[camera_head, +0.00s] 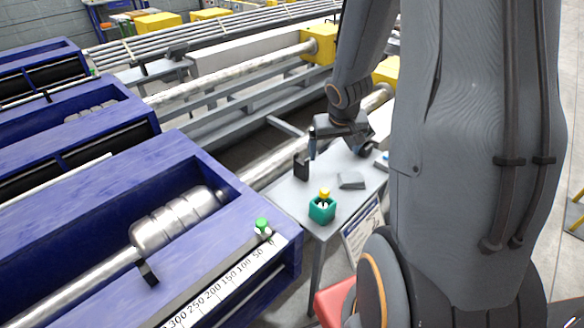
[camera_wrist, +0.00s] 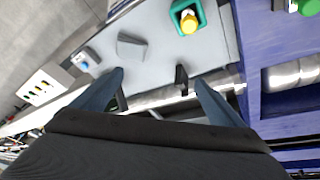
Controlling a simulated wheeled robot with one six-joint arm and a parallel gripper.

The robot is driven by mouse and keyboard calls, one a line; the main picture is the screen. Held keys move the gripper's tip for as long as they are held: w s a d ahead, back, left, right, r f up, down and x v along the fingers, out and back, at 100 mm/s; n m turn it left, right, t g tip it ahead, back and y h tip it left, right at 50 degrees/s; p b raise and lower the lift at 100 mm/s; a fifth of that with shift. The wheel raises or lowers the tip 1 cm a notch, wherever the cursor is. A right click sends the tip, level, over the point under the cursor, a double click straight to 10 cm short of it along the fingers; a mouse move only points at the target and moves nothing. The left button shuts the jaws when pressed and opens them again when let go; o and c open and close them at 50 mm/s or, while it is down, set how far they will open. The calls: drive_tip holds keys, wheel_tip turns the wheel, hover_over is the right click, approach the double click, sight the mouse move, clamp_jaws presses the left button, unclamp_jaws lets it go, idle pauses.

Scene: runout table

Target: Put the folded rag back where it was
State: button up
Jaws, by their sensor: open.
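A grey, flat, wedge-like piece that looks like the folded rag (camera_head: 351,180) lies on the small grey table (camera_head: 290,190), near its middle. It also shows in the wrist view (camera_wrist: 131,47), beyond the left finger and apart from it. My gripper (camera_wrist: 159,82) is open, with nothing between its fingers. In the head view my gripper (camera_head: 338,148) hangs over the far part of the table, behind the rag. My arm hides part of the table's right side.
A teal holder (camera_head: 322,210) with a yellow-topped item stands at the table's near end. A black upright block (camera_head: 301,167) stands at the left edge. A small blue-and-white item (camera_wrist: 83,62) lies near the far side. The blue machine frame (camera_head: 215,175) borders the table's left.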

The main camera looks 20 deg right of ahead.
drive_tip(key=s+a+r+n, duration=0.1)
drive_tip(key=s+a+r, duration=0.1)
drive_tip(key=a, duration=0.4)
drive_tip(key=s+a+r+n+y, duration=0.1)
drive_tip(key=s+a+r, duration=0.2)
drive_tip(key=s+a, duration=0.2)
drive_tip(key=s+a+r+n+g+y, duration=0.1)
drive_tip(key=s+a+r, duration=0.1)
drive_tip(key=a, duration=0.6)
drive_tip(key=shift+s+r, duration=0.35)
drive_tip(key=shift+s, duration=0.35)
drive_tip(key=shift+f, duration=0.1)
wheel_tip(320, 180, down, 10)
drive_tip(key=g+b, duration=0.1)
drive_tip(key=b, duration=0.8)
